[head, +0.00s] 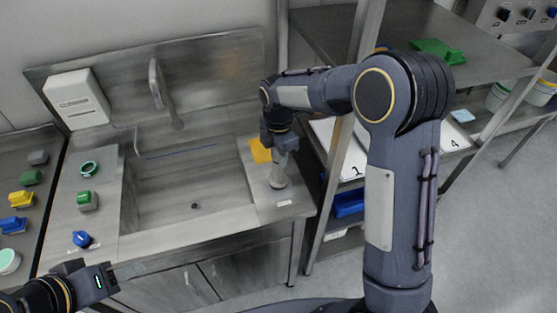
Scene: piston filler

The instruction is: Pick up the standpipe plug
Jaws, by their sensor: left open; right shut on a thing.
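The standpipe plug (279,179) is a pale grey upright piece with a wider round foot, on the steel counter right of the sink. My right gripper (280,150) points down over it and is shut on its upper part, hiding the top. The foot looks to be at the counter surface; I cannot tell whether it touches. My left gripper (98,279) is open and empty at the lower left, in front of the counter's front edge and away from the plug.
The sink basin (195,190) lies left of the plug, with a faucet (160,85) behind. A yellow cloth (260,151) lies just behind the plug. A green ring (89,168), green-topped block (87,201) and blue knob (82,239) sit on the left counter. A shelf rack (345,130) stands close on the right.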

